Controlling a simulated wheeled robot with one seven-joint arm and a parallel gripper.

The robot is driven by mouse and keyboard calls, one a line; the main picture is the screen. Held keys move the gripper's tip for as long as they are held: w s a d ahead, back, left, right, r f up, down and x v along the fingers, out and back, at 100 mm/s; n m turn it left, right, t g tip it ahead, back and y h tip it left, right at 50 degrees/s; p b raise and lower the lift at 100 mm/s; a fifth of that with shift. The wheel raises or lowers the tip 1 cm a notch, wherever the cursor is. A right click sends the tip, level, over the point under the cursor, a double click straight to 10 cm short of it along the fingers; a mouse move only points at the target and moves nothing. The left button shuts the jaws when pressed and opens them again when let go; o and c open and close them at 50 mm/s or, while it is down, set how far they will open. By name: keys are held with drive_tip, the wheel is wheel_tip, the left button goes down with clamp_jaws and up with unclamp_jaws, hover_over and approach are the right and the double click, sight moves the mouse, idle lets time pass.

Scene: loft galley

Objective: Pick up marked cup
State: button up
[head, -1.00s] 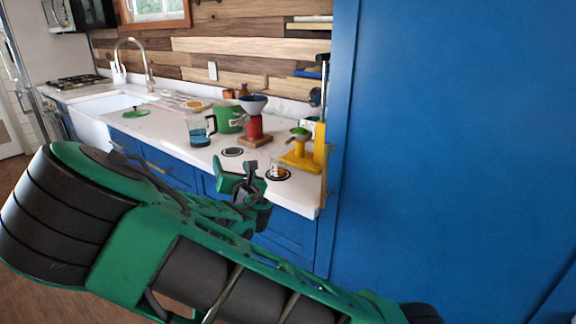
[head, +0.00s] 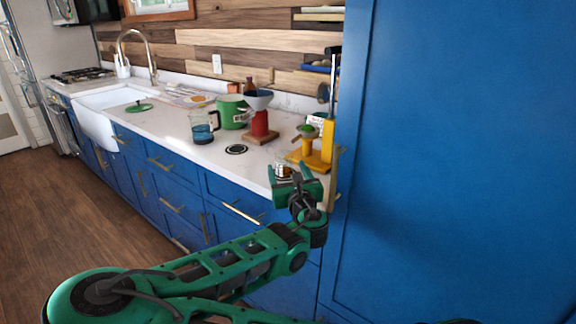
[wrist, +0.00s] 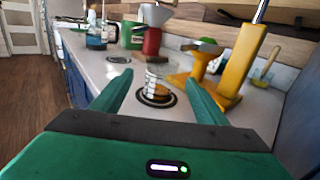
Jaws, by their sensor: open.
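A small clear glass cup (head: 283,164) stands near the counter's front edge at the right, partly hidden by my gripper in the head view. Something amber shows low in it. In the wrist view the cup (wrist: 159,72) stands upright over a dark ring mark (wrist: 155,96) on the counter. I cannot read any marking on it. My gripper (head: 291,180) is open and empty, in front of the cup. In the wrist view the cup appears between my two green fingers (wrist: 157,80), beyond them, with no contact visible.
A yellow press-like stand (head: 322,150) is close right of the cup, beside a tall blue panel (head: 450,130). Behind are a red dripper stand (head: 260,124), a green pot (head: 232,112) and a blue-filled glass jug (head: 203,128). Another ring mark (head: 236,149) lies on bare counter left.

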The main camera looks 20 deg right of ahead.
sight(282, 151)
drive_tip(key=w, duration=0.4)
drive_tip(key=w+d, duration=0.1)
drive_tip(key=w, duration=0.2)
drive_tip(key=shift+w+r, duration=0.1)
drive_tip(key=shift+r, duration=0.1)
drive_tip(key=c, duration=1.2)
drive_tip(key=shift+o, duration=0.2)
drive_tip(key=shift+r, duration=0.2)
drive_tip(key=shift+r, duration=0.45)
drive_tip(key=shift+a+r, duration=0.15)
drive_tip(key=shift+a, duration=0.05)
drive_tip(key=s+a, duration=1)
drive_tip(key=s, duration=0.4)
drive_tip(key=shift+s, duration=0.4)
